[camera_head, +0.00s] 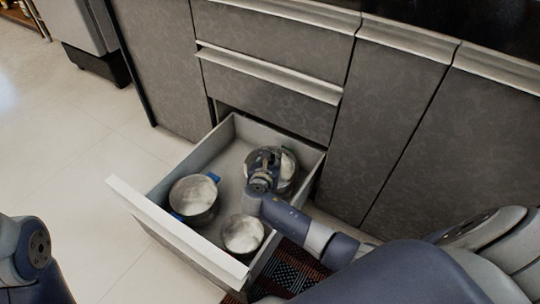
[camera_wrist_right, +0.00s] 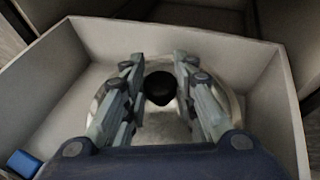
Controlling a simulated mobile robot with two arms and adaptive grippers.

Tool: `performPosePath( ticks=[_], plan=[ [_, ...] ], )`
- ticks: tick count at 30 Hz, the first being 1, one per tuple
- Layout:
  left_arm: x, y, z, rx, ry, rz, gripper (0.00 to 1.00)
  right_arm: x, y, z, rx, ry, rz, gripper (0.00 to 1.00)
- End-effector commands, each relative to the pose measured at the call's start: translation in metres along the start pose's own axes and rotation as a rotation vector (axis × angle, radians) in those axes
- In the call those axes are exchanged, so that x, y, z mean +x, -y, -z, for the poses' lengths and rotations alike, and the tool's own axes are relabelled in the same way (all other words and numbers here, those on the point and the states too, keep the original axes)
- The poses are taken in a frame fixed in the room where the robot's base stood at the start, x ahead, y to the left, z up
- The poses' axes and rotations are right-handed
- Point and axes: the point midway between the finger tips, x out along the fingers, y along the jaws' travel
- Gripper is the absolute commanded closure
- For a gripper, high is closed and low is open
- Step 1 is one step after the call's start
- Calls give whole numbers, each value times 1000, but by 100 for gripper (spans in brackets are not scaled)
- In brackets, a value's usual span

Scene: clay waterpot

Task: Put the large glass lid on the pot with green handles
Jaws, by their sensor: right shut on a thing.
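A round glass lid with a metal rim (camera_head: 289,165) is in the back right part of the open drawer. Its black knob (camera_wrist_right: 160,86) sits between the fingers of my right gripper (camera_wrist_right: 158,72), which is shut on it. In the head view my right gripper (camera_head: 264,165) hides much of the lid. I cannot tell whether the lid rests on a pot or on the drawer floor. No green handles show in either view. My left gripper is not in view.
The drawer (camera_head: 228,150) also holds a pot with blue handles (camera_head: 194,197) at the left and a smaller pot (camera_head: 242,234) near the front. Grey cabinets (camera_head: 385,110) stand behind. A dark patterned rug (camera_head: 290,268) lies beside the drawer; the floor at left is clear.

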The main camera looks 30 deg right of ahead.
Motion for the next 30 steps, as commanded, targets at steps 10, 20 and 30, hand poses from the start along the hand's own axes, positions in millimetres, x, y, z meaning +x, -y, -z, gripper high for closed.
performPosePath(
  ticks=[10, 20, 30],
  plan=[
    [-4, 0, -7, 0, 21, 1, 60, 0, 0, -1, 1, 2, -1, 56],
    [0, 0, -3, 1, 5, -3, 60, 0, 0, 1, -1, -1, 0, 51],
    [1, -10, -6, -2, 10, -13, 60, -36, -1, 0, 1, 0, -3, 51]
  ],
)
